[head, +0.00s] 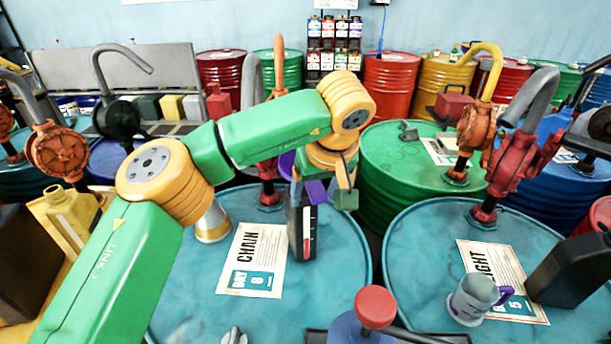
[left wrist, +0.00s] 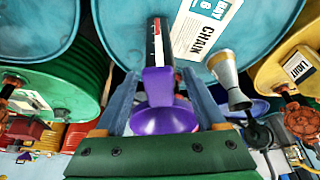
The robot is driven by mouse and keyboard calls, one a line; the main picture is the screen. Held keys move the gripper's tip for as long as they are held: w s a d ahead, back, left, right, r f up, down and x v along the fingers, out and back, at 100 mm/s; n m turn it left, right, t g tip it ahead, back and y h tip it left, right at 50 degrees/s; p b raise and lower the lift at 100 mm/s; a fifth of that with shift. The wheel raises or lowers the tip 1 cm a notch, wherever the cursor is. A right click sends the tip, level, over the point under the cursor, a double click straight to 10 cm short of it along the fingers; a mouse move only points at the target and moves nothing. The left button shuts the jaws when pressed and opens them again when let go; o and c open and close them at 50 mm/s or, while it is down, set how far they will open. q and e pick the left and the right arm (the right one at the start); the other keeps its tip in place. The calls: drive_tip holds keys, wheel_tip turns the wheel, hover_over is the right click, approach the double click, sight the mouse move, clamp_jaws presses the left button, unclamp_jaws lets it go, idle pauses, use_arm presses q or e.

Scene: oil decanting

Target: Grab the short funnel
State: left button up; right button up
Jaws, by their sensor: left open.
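A silver cone with a gold rim, which looks like the short funnel (head: 213,222), stands on the near teal drum (head: 335,262), partly hidden by my left arm. It also shows right of the fingers in the left wrist view (left wrist: 230,82), apart from them. My left gripper (head: 330,188) is open over a dark upright item (head: 302,232) with a red and white strip. In the left wrist view a purple rounded part (left wrist: 165,118) of that item lies between the open fingers (left wrist: 160,100). I cannot tell whether they touch it. My right gripper is out of view.
A CHAIN sheet (head: 252,262) lies on the near drum. A grey mug with a purple handle (head: 474,298) and a black can (head: 575,265) stand on the right teal drum. Red hand pumps (head: 505,170) rise around. A red-knobbed blue object (head: 375,305) is at the front.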

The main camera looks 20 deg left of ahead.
use_arm(q)
drive_tip(key=x, duration=0.3)
drive_tip(key=shift+w+a+r, duration=0.1)
drive_tip(key=shift+w+a, duration=0.1)
drive_tip(key=shift+w, duration=0.05)
drive_tip(key=shift+s+d+r, duration=0.1)
drive_tip(key=shift+s, duration=0.1)
drive_tip(key=shift+c, duration=1.1)
clamp_jaws()
